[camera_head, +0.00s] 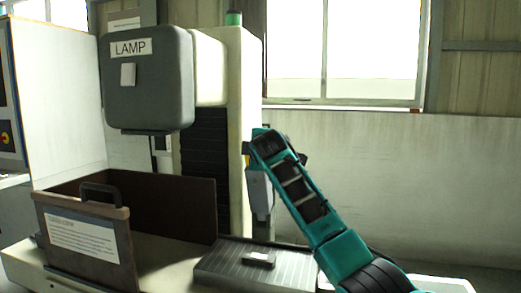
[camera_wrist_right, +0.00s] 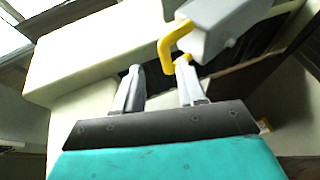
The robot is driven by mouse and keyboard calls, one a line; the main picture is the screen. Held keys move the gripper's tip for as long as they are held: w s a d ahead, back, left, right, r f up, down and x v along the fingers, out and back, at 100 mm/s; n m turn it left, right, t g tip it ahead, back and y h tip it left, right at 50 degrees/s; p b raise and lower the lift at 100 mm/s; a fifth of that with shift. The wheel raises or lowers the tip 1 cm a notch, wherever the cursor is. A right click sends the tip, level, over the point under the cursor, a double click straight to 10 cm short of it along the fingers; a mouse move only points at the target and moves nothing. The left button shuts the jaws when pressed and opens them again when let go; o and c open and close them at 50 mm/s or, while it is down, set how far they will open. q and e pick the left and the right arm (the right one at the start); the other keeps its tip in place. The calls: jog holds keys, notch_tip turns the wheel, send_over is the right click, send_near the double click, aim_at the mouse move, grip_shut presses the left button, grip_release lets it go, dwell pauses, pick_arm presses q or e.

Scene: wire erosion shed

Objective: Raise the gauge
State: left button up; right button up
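No readable label marks a gauge. A grey box (camera_head: 260,193) hangs beside the pale machine column, just below the far end of my right arm. In the right wrist view a grey housing (camera_wrist_right: 232,22) with a bent yellow handle (camera_wrist_right: 170,42) sits ahead; it appears to be the same box. My right gripper (camera_wrist_right: 160,68) is open, its two fingers apart with nothing clearly between them. The handle's lower end is close to the right fingertip; I cannot tell whether they touch. In the head view the arm hides the fingers. My left gripper is not in view.
The machine's grey LAMP head (camera_head: 150,85) overhangs a dark tank (camera_head: 160,195) whose front panel (camera_head: 85,240) has a handle. A small dark block (camera_head: 259,260) lies on a ribbed plate (camera_head: 225,265). The wall (camera_head: 370,180) at right is bare.

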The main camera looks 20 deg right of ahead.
jog(key=b+v, duration=0.1)
jog(key=v, duration=0.8)
jog(key=shift+s+a+r, duration=0.15)
jog(key=shift+s+r, duration=0.15)
jog(key=shift+s, duration=0.1)
